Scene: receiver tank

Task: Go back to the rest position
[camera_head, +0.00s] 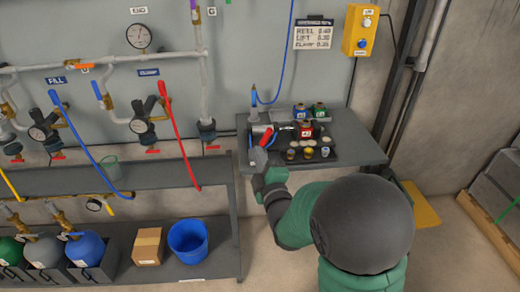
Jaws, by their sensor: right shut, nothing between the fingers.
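My right arm, green and dark grey, comes in from the lower right and reaches to the small grey bench (350,150). My right gripper (257,156) is at the left front part of this bench, beside a red-handled item (265,139). The gripper is shut, with nothing seen between its fingers. Whether it touches the bench or the items there is too small to tell. My left gripper is not in view.
Left are wall pipes with gauges (139,37), hanging hoses (178,135), a shelf (160,180), a blue bucket (188,240) and a cardboard box (148,246). The bench's right end is clear.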

